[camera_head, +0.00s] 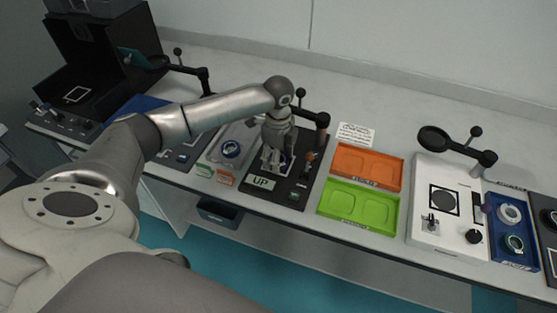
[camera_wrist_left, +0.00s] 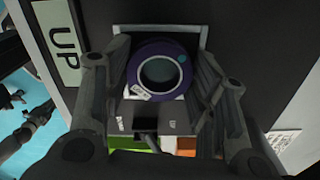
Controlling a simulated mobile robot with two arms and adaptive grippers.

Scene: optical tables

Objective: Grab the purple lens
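The purple lens (camera_wrist_left: 134,59) is a purple ring with a dark round centre, a small teal dot and a white label. In the left wrist view it lies inside a pale square outline on a black surface. My left gripper (camera_wrist_left: 163,75) is open, with one finger on each side of the lens; I cannot tell whether they touch it. My right gripper does not show in the head view.
An orange tray (camera_head: 366,148) and a green tray (camera_head: 360,190) lie right of the black panel. A black post (camera_head: 321,135) with an arm stands close behind my gripper. A white panel (camera_head: 449,176) and a blue tray (camera_head: 512,264) with round parts are farther right.

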